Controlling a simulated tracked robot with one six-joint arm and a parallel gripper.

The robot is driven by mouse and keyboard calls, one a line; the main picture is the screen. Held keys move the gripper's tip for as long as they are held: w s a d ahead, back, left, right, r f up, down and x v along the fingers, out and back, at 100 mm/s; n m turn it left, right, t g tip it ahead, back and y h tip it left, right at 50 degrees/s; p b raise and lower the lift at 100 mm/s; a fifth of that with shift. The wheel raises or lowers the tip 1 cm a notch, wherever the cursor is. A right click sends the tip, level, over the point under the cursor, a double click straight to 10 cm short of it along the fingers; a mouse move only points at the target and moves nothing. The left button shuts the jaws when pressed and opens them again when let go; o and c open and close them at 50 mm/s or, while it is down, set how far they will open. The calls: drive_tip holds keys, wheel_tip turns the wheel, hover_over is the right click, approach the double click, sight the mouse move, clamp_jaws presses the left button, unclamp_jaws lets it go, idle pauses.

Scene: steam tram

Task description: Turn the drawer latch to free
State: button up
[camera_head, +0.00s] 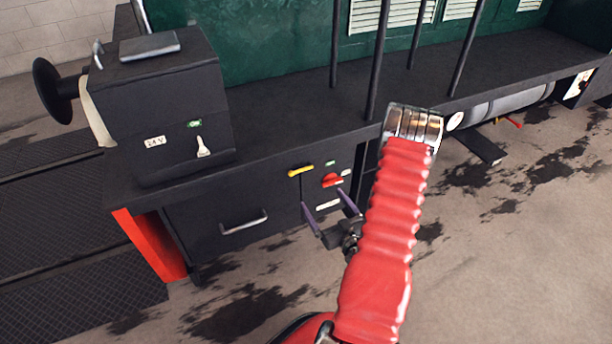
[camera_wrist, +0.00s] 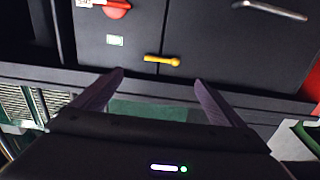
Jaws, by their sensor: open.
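The drawer latch is a small yellow lever (camera_head: 300,171), lying roughly level near the top edge of the dark drawer front (camera_head: 215,215). It also shows in the wrist view (camera_wrist: 161,60), where it crosses the seam between the drawer and the panel beside it. My gripper (camera_head: 325,199) is open and empty, with two purple fingers, below and to the right of the latch in the head view. In the wrist view my gripper (camera_wrist: 158,77) has its fingertips either side of the latch, and the latch appears just beyond them. No contact is visible.
A red knob (camera_head: 332,180) with small labels sits right of the latch. A metal drawer handle (camera_head: 244,222) is at lower left. A black box with a white switch (camera_head: 203,147) stands on the ledge above. Upright black bars (camera_head: 375,65) rise from the ledge.

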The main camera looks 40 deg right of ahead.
sight(301, 170)
drive_tip(key=shift+w, duration=0.15)
drive_tip(key=x, duration=1.3)
drive_tip(key=shift+w+d, duration=0.1)
drive_tip(key=shift+w, duration=0.15)
drive_tip(key=shift+c, duration=0.3)
drive_tip(key=shift+s+d, duration=0.1)
drive_tip(key=shift+d, duration=0.1)
drive_tip(key=c, duration=1.4)
